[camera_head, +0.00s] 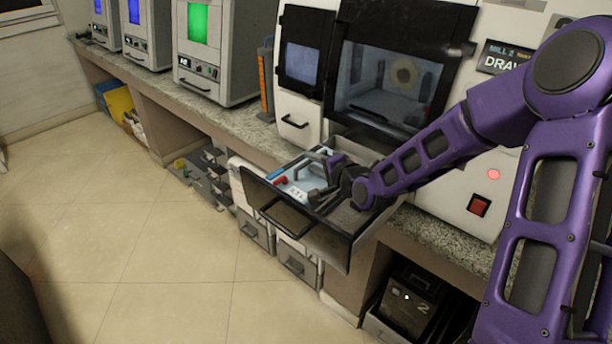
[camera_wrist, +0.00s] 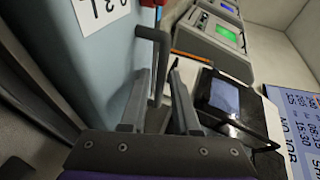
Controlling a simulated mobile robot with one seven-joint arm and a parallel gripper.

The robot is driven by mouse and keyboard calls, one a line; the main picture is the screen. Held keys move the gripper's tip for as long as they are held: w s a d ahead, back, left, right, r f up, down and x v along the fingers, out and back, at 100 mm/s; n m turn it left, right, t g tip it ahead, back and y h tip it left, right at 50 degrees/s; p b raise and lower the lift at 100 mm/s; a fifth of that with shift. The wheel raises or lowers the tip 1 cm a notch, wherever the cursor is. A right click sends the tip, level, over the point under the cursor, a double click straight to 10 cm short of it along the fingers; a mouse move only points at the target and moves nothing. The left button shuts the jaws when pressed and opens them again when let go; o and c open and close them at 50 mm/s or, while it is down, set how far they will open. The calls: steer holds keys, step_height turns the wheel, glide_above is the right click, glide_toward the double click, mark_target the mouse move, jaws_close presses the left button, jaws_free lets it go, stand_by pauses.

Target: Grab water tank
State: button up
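The water tank (camera_head: 297,188) is a pale blue-white box lying in a pulled-out dark drawer (camera_head: 300,222) below the machine. In the wrist view the tank (camera_wrist: 92,58) fills the left side, with a white label and a dark grey handle (camera_wrist: 155,36) on its side. My gripper (camera_head: 328,178) is over the drawer at the tank's right end. In the wrist view my gripper (camera_wrist: 160,76) is open, its two fingers apart, with the handle bar seen between them. I cannot tell whether either finger touches the handle.
A red piece (camera_head: 281,181) and a blue piece (camera_head: 276,173) show at the tank's left. The granite counter (camera_head: 240,125) with several screened machines runs behind. Grey bins (camera_head: 205,180) stand under it. A black box (camera_head: 412,300) sits below, right. The tiled floor is clear.

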steer(key=shift+c, duration=0.2)
jaws_close()
stand_by(1.2)
steer(key=shift+w+r, duration=0.1)
steer(key=shift+r, duration=0.15)
